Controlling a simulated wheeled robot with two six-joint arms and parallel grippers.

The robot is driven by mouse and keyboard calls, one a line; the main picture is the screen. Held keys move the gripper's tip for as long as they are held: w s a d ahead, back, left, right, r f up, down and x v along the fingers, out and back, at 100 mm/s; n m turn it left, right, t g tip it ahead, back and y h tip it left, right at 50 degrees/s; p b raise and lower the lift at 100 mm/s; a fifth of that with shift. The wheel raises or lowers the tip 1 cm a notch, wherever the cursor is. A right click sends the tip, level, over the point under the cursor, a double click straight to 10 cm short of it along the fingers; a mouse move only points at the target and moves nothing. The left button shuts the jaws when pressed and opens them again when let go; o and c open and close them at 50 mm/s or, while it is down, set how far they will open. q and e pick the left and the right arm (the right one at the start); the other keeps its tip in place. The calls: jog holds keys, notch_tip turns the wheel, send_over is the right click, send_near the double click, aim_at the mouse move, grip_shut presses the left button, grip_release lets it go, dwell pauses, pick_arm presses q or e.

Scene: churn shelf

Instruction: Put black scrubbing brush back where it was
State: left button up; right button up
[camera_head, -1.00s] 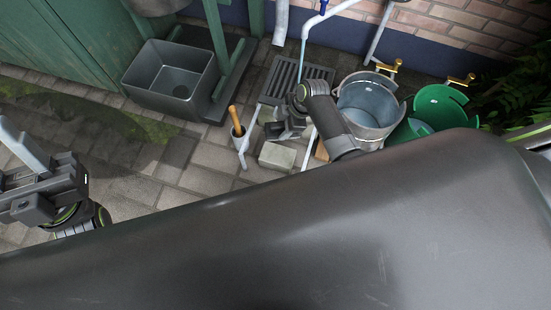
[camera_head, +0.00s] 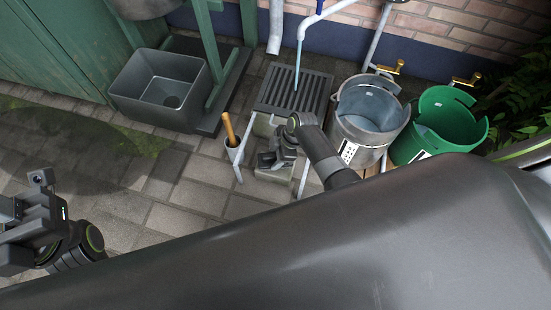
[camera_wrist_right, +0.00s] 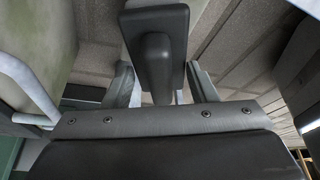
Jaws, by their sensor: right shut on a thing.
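The black scrubbing brush (camera_wrist_right: 155,45) shows large in the right wrist view, a dark rectangular block with a rounded stem or grip. My right gripper (camera_wrist_right: 162,85) is shut on it, with one finger on each side. In the head view my right gripper (camera_head: 272,160) hangs over a pale block, between the orange-handled holder and the metal bucket. The brush cannot be told apart from the gripper there. My left gripper (camera_head: 18,222) is at the left edge, far from the brush. Its jaws are not clear.
A holder with an orange handle (camera_head: 229,130) stands just left of my right gripper. A drain grate (camera_head: 292,90) lies behind. A metal bucket (camera_head: 372,125) and a green bucket (camera_head: 440,130) stand right. A grey sink (camera_head: 150,85) stands back left. Paving at left centre is clear.

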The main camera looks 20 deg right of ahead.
jog(key=shift+f, duration=0.8)
jog(key=shift+r, duration=0.1)
jog(key=o, duration=0.5)
jog(key=shift+c, duration=0.2)
jog(key=o, duration=0.4)
